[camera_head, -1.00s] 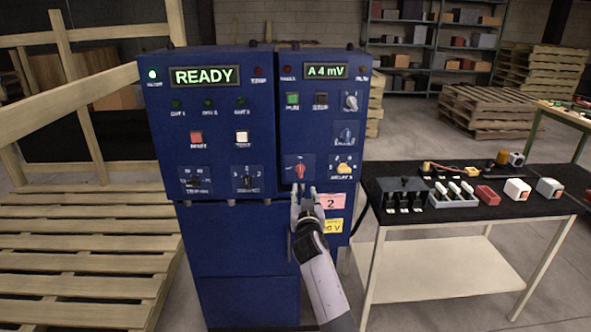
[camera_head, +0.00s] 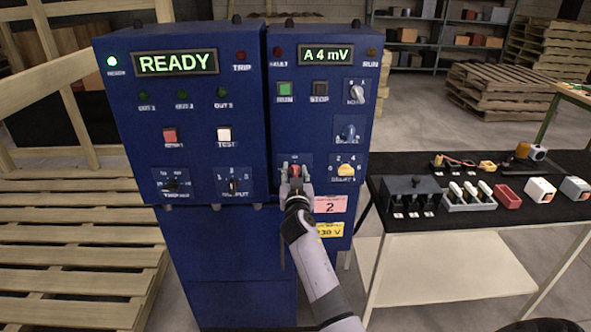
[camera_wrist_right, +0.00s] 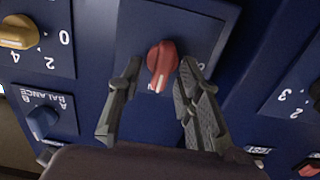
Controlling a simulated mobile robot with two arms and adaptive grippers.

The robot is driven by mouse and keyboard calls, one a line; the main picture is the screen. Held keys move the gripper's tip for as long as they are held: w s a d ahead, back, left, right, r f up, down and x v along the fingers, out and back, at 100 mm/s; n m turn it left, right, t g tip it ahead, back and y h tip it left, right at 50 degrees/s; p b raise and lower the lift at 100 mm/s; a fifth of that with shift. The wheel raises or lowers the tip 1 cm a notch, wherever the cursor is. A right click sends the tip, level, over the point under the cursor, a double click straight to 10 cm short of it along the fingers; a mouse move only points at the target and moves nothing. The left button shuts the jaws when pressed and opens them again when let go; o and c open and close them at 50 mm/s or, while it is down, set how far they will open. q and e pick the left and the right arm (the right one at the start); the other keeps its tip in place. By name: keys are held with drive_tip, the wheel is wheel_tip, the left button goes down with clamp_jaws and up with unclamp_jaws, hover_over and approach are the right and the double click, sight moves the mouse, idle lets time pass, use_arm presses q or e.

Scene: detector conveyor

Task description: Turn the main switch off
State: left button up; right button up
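The main switch is a red rotary knob (camera_wrist_right: 162,66) on a dark plate on the blue cabinet (camera_head: 190,90). In the head view the red knob (camera_head: 294,171) is partly covered by my right gripper (camera_head: 295,183). In the right wrist view my right gripper (camera_wrist_right: 158,85) is open. Its two fingers stand on either side of the knob, with a visible gap on each side. The knob's handle runs nearly upright in that view. Its position labels are mostly hidden or unreadable. My left gripper is not in view.
Near the red knob sit a yellow selector (camera_head: 346,169) and a blue balance knob (camera_head: 347,133). Green READY (camera_head: 178,63) and A4 mV (camera_head: 326,54) displays are lit. A black-topped table (camera_head: 465,221) with several parts stands at right, and wooden pallets (camera_head: 75,238) lie at left.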

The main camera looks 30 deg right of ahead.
drive_tip(key=shift+s+a, duration=0.1)
clamp_jaws()
idle(0.3)
drive_tip(key=shift+n, duration=0.4)
drive_tip(key=n, duration=0.2)
drive_tip(key=n+b, duration=0.1)
drive_tip(key=n, duration=0.2)
drive_tip(key=shift+a+n, duration=0.2)
drive_tip(key=shift+n, duration=0.1)
drive_tip(key=n, duration=0.6)
drive_tip(key=shift+w+a+f, duration=0.15)
drive_tip(key=shift+w+a, duration=0.05)
drive_tip(key=shift+w, duration=0.1)
drive_tip(key=n, duration=0.2)
drive_tip(key=n+p, duration=0.1)
drive_tip(key=n, duration=0.2)
drive_tip(key=shift+f+n, duration=0.25)
drive_tip(key=shift+n, duration=0.05)
